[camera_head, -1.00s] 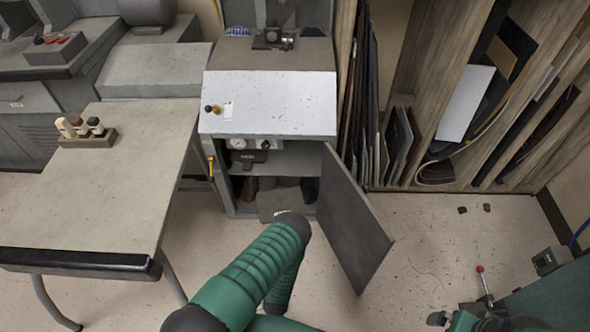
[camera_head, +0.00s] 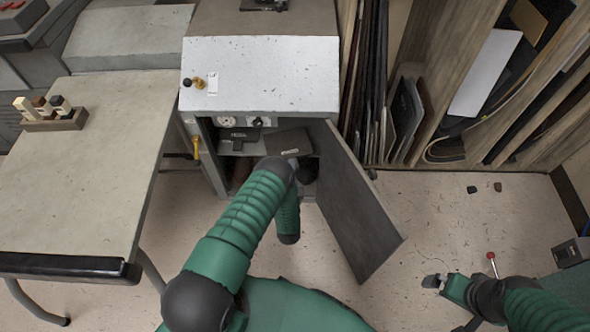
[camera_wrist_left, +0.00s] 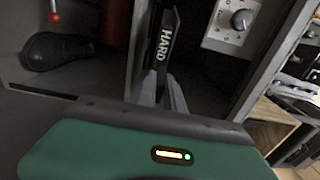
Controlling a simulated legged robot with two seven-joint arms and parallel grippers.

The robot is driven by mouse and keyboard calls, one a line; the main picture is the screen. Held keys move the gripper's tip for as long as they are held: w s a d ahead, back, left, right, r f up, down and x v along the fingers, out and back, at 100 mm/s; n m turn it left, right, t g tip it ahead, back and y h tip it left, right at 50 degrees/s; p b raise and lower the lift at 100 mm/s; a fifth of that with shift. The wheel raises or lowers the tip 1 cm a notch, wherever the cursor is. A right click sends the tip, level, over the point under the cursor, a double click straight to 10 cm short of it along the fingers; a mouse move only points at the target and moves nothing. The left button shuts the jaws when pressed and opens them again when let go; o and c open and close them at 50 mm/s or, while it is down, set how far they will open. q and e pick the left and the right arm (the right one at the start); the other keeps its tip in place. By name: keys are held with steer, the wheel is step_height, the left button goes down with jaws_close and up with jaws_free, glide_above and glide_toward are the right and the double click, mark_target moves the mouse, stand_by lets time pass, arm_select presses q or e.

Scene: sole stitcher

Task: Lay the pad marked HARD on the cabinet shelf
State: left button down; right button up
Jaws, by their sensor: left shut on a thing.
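The pad marked HARD (camera_head: 288,142) is a dark flat piece in the opening of the cabinet (camera_head: 260,75), at about shelf height. Its white HARD lettering shows in the left wrist view (camera_wrist_left: 163,45), where the pad appears nearly edge-on. My left gripper (camera_wrist_left: 160,92) is shut on the pad's near edge; in the head view my forearm partly hides it. The cabinet shelf (camera_head: 228,149) holds another dark object (camera_head: 239,134) left of the pad. I cannot tell whether the pad touches the shelf. My right gripper (camera_head: 434,282) is low at the right, away from the cabinet.
The cabinet door (camera_head: 358,210) stands open to the right of my left arm. A yellow handle (camera_head: 196,150) is on the cabinet's left side. A grey table (camera_head: 80,180) with a small block rack (camera_head: 52,122) stands at left. Floor between door and right gripper is mostly clear.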

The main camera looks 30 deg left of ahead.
arm_select(q)
steer(key=w, duration=0.2)
steer(key=w+a, duration=0.1)
steer(key=shift+f+b, duration=0.25)
steer(key=shift+b, duration=0.15)
steer(key=shift+w+f, duration=0.2)
steer(key=shift+f, duration=0.1)
step_height(320, 180, down, 2)
steer(key=shift+d+f+b, duration=0.15)
steer(key=shift+f+b, duration=0.1)
steer(key=shift+b, duration=0.85)
steer(key=c, duration=1.9)
jaws_free()
steer(key=shift+f, duration=0.25)
steer(key=o, duration=0.4)
steer(key=shift+s+r, duration=0.1)
steer(key=shift+o, duration=0.2)
